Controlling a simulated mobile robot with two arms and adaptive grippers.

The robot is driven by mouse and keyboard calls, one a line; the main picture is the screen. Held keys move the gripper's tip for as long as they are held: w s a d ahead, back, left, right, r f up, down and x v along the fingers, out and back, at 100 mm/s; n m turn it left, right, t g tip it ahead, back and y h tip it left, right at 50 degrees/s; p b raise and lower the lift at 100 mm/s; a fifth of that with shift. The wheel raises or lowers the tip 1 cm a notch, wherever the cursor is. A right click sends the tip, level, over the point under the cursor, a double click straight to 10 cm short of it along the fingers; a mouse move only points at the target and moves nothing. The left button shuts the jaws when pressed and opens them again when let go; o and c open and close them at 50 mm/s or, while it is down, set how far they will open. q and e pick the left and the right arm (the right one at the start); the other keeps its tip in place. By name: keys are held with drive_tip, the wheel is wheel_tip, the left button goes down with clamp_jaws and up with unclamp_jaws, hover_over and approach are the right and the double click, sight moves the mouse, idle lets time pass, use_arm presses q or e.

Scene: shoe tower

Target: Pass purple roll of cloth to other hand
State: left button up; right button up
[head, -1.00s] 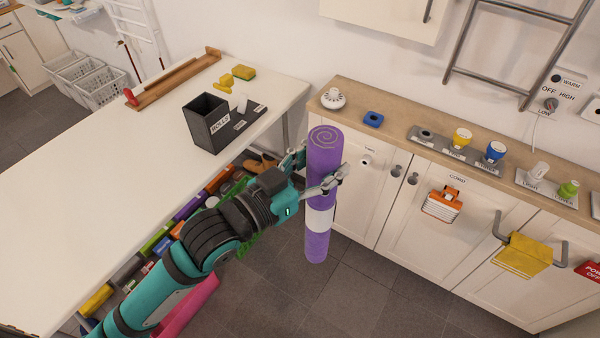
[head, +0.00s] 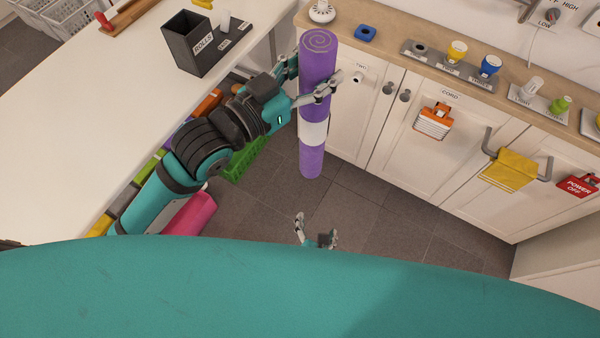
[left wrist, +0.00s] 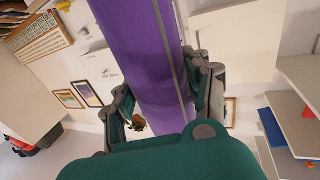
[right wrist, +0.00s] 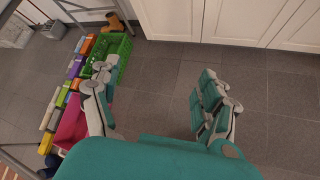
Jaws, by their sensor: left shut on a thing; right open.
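The purple roll of cloth (head: 312,160) stands upright in the air in the head view, with a white band around its middle. My left gripper (head: 313,90) is shut on it above the band. In the left wrist view the purple roll (left wrist: 148,55) passes between the left fingers (left wrist: 165,95). My right gripper (head: 316,230) is open and empty, below the roll's lower end and apart from it. In the right wrist view its fingers (right wrist: 155,90) are spread with only floor between them. My own teal arm hides the lower part of the head view.
A white table (head: 90,120) with a black box (head: 190,45) is at the left. A cabinet with a wooden top (head: 385,50) runs along the wall behind the roll. A green crate (right wrist: 112,55) and a pink roll (right wrist: 72,125) are low at the left. Grey floor (right wrist: 155,75) is clear.

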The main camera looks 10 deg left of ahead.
drive_tip(key=w+a+r+n+t, duration=0.1)
drive_tip(key=a+r+n+t, duration=0.1)
drive_tip(key=r, duration=0.6)
drive_tip(key=w+a+r+n+t, duration=0.1)
drive_tip(key=a+r+n+t, duration=0.1)
drive_tip(key=r, duration=0.5)
drive_tip(key=n+t+h, duration=0.1)
drive_tip(key=n+t, duration=0.1)
drive_tip(key=t, duration=0.1)
approach(309, 135)
drive_tip(key=w, duration=1.2)
drive_tip(key=shift+w+d+f, duration=0.15)
drive_tip(key=shift+w+d, duration=0.15)
drive_tip(key=c, duration=1.4)
use_arm(q)
drive_tip(key=o, duration=1.2)
use_arm(e)
drive_tip(key=shift+c, duration=0.4)
